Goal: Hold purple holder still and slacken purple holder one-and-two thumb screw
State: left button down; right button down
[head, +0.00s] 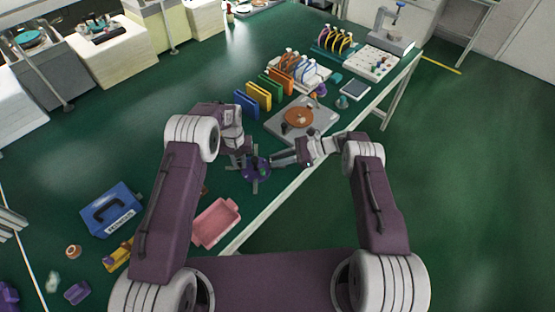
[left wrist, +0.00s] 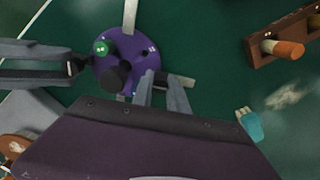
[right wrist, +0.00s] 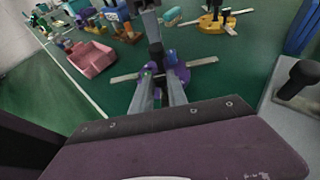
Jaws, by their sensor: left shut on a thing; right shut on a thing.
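The purple holder (head: 256,169) is a round disc with flat metal bars sticking out, lying on the green bench. In the left wrist view the disc (left wrist: 135,50) bears a green knob (left wrist: 101,47) and a larger black knob (left wrist: 115,76). My left gripper (head: 243,160) is shut on the holder at its edge; the fingers (left wrist: 160,78) show there in the left wrist view. My right gripper (head: 272,162) reaches in from the other side. Its fingers (left wrist: 82,61) close on a small dark part at the disc's rim, apparently the thumb screw, mostly hidden between them.
A pink tray (head: 197,234) and a blue toolbox (head: 112,212) lie near the left arm. A grey plate (head: 325,127) with an orange-brown disc (head: 297,117) is beyond the right gripper. Coloured upright plates (head: 258,96) stand behind. The bench edge (head: 280,198) runs close to the holder.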

jog(key=shift+r, duration=0.1)
jog(key=c, duration=1.3)
grip_release()
jog(key=v, duration=1.2)
pick_arm(q)
jog(key=c, duration=1.2)
grip_release()
jog(key=shift+c, duration=0.2)
